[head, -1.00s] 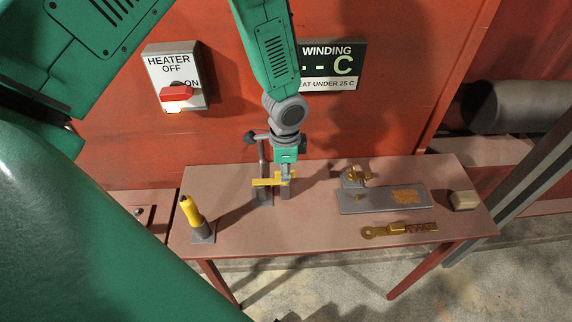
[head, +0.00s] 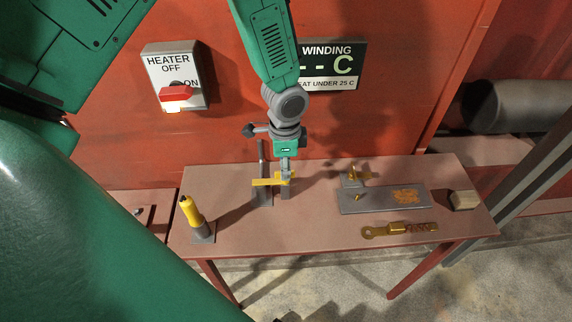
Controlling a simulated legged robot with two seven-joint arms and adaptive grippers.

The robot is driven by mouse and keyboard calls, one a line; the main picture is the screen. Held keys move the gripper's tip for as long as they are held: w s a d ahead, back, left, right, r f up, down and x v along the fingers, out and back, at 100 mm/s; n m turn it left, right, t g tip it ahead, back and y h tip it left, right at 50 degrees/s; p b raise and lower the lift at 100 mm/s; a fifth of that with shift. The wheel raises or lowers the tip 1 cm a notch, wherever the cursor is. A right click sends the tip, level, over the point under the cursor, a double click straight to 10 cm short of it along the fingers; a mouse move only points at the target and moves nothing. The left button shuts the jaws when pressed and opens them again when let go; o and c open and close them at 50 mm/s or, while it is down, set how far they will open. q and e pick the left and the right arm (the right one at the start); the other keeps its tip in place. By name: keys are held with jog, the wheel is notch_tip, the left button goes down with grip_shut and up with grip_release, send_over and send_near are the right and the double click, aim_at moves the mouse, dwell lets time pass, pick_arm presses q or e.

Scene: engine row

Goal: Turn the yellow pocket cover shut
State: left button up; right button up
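The contact point is partly hidden by the gripper. My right gripper is not in view.
The brown table (head: 300,228) also bears a yellow-handled tool (head: 192,213) in a holder, a grey plate (head: 385,200), a brass strip (head: 400,229) and a beige block (head: 464,200). A heater switch (head: 176,80) and a winding display (head: 333,65) are on the red wall behind.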

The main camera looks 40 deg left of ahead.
pick_arm(q)
notch_tip(320, 180, up, 10)
dwell(0.3)
jog(key=shift+w, duration=0.1)
dwell(0.4)
